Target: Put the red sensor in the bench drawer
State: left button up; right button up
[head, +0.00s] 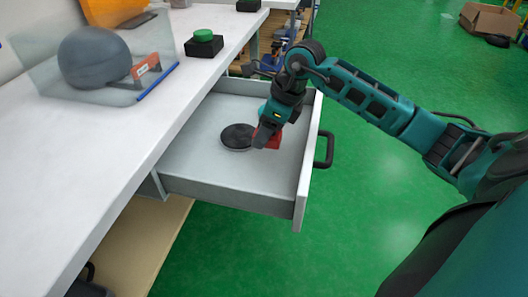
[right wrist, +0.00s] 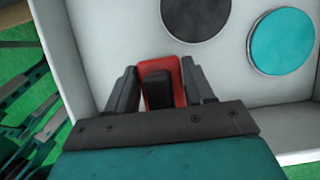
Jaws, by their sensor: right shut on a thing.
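The red sensor (head: 262,138) is in my right gripper (head: 272,126), inside the outline of the open bench drawer (head: 235,193). In the right wrist view the red sensor (right wrist: 174,72) sits between the two fingers of the right gripper (right wrist: 158,88), with a dark block on its near side. I cannot tell whether the sensor touches the drawer floor. A black disc (head: 237,137) lies on the drawer floor beside it; the right wrist view also shows a teal disc (right wrist: 283,42) there. My left gripper is out of view.
The white bench top (head: 120,150) runs along the left. On it stand a clear box (head: 160,50) with a grey ball (head: 93,57), and a green button on a black base (head: 203,43). The drawer handle (head: 325,150) sticks out over the green floor. An open cardboard box (head: 490,20) stands far right.

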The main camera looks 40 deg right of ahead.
aim_at(264, 159)
jog(key=shift+f, duration=0.7)
jog(key=shift+f+b, duration=0.65)
jog(key=shift+f, duration=1.4)
jog(key=shift+f, duration=0.15)
jog(key=o, duration=1.1)
